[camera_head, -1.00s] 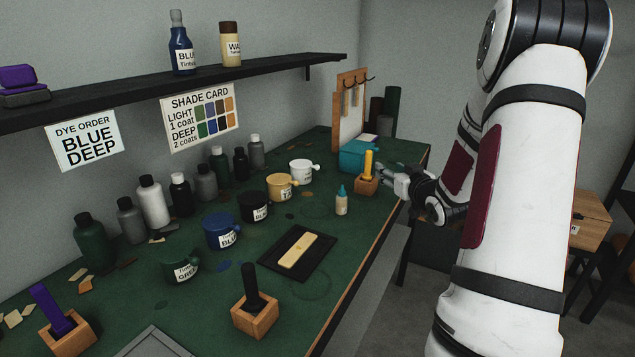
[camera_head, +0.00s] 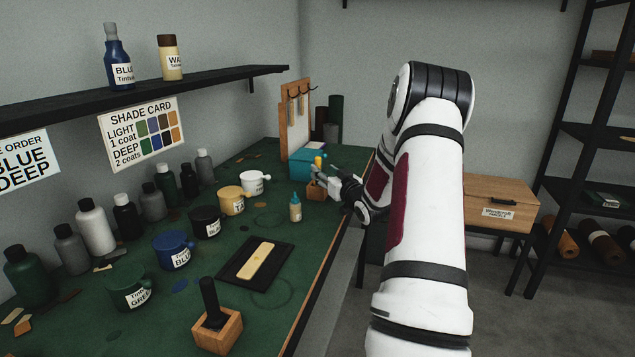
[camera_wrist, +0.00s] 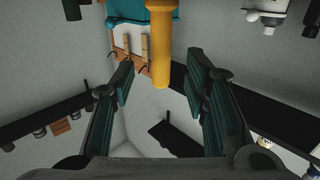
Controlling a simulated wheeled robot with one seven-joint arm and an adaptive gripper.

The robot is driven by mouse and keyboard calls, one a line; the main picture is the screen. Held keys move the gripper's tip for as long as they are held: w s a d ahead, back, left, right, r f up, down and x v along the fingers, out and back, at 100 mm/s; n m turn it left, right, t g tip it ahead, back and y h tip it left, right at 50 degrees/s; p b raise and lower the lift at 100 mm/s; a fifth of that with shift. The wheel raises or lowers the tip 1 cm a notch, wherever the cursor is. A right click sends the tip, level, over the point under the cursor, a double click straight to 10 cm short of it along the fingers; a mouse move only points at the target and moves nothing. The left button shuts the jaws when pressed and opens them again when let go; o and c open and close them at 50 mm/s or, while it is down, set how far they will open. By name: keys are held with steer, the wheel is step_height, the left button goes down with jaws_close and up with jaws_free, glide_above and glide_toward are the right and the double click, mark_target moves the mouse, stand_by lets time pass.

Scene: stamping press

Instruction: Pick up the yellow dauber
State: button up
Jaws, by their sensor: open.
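The yellow dauber (camera_head: 319,162) stands upright in a small wooden block (camera_head: 316,192) at the far right of the green bench. My gripper (camera_head: 326,178) is beside it and partly covers it in the head view. In the wrist view the picture is upside down, and the yellow handle (camera_wrist: 160,48) lies in the gap between the two fingers of my open gripper (camera_wrist: 160,84). I see room on both sides of the handle, and neither finger appears to touch it.
A teal box (camera_head: 301,163) stands just behind the dauber, near a board with hooks (camera_head: 295,122). A small teal-capped bottle (camera_head: 295,210) and a white mug (camera_head: 252,186) stand to the left. A black-handled dauber (camera_head: 209,300) is at the front.

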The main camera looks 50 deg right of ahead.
steer(key=x, duration=0.5)
steer(key=shift+f, duration=0.15)
steer(key=shift+c, duration=0.3)
jaws_close()
